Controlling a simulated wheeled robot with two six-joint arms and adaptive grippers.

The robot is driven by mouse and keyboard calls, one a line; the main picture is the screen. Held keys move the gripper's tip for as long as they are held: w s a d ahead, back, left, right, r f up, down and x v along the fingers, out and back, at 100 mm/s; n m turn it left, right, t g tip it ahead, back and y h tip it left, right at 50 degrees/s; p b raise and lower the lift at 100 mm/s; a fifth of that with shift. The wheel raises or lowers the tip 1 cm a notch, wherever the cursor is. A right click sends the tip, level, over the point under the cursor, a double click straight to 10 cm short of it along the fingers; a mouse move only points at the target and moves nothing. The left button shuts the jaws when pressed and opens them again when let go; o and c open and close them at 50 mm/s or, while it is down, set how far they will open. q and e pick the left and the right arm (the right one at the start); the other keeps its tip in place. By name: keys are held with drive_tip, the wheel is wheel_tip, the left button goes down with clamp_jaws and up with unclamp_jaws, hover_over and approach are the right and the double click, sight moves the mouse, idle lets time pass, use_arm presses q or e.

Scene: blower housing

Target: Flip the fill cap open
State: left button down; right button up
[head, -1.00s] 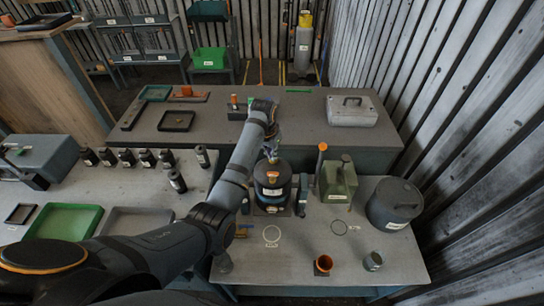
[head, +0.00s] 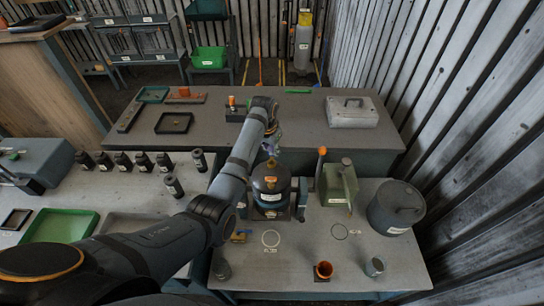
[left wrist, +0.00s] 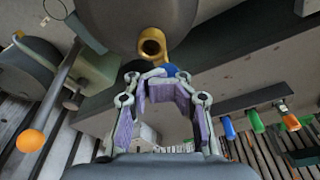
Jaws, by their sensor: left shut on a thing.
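The dark blower housing (head: 271,184) with an orange label stands on the near workbench; its grey round body (left wrist: 110,22) fills the top of the left wrist view. A brass spout (left wrist: 152,46) sticks out from it, with its dark round opening showing. My left gripper (left wrist: 160,82) is just below the spout, its fingertips shut on a small blue piece (left wrist: 161,71) at the spout's rim, which looks like the fill cap. In the head view my left gripper (head: 271,149) is over the housing's top, and the cap is too small to make out. My right gripper is not in view.
An upright orange-topped lever (head: 321,160) and a green can (head: 340,186) stand close right of the housing. A dark lidded pot (head: 396,207) is farther right.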

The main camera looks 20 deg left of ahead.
use_arm(q)
drive_tip(key=shift+s+d+r+p, duration=0.1)
drive_tip(key=shift+s+r+p, duration=0.1)
drive_tip(key=shift+r+p, duration=0.95)
drive_tip(key=shift+s+r+b, duration=0.1)
drive_tip(key=shift+r+b, duration=0.2)
drive_tip(key=shift+r, duration=0.05)
drive_tip(key=shift+s+d+r, duration=0.1)
drive_tip(key=shift+s+r, duration=0.15)
drive_tip(key=shift+r, duration=0.85)
drive_tip(key=shift+s+d+r, duration=0.1)
drive_tip(key=shift+s+r, duration=0.15)
drive_tip(key=shift+r, duration=0.85)
